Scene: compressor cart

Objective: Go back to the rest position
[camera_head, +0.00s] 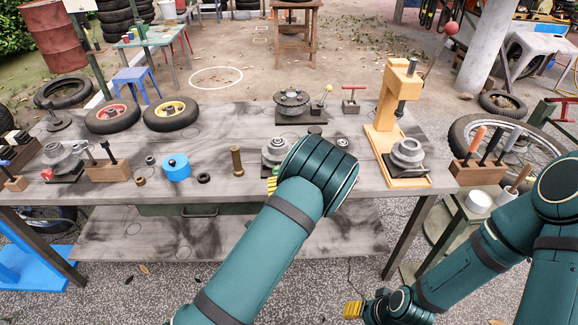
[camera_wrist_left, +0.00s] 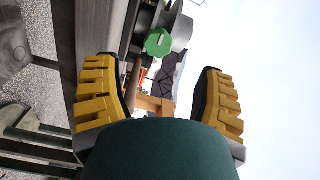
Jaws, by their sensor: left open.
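My left arm reaches over the front edge of the workbench (camera_head: 215,192). Its thick teal forearm hides most of my left gripper (camera_head: 272,184); only a bit of yellow finger shows there. In the left wrist view my left gripper (camera_wrist_left: 160,78) is open, with its two yellow fingers wide apart and nothing between the pads. A green knob (camera_wrist_left: 158,42) on a grey metal part shows beyond the fingers. My right gripper (camera_head: 353,309) is low in front of the bench at the right; one yellow finger shows, and its opening cannot be told.
A grey metal part (camera_head: 275,152) stands beside my left arm. Two small wheels (camera_head: 171,115), a blue round part (camera_head: 177,168) and a brass cylinder (camera_head: 237,161) are on the bench. A wooden press stand (camera_head: 383,139) rises at right. A tool block (camera_head: 478,172) stands near my right arm.

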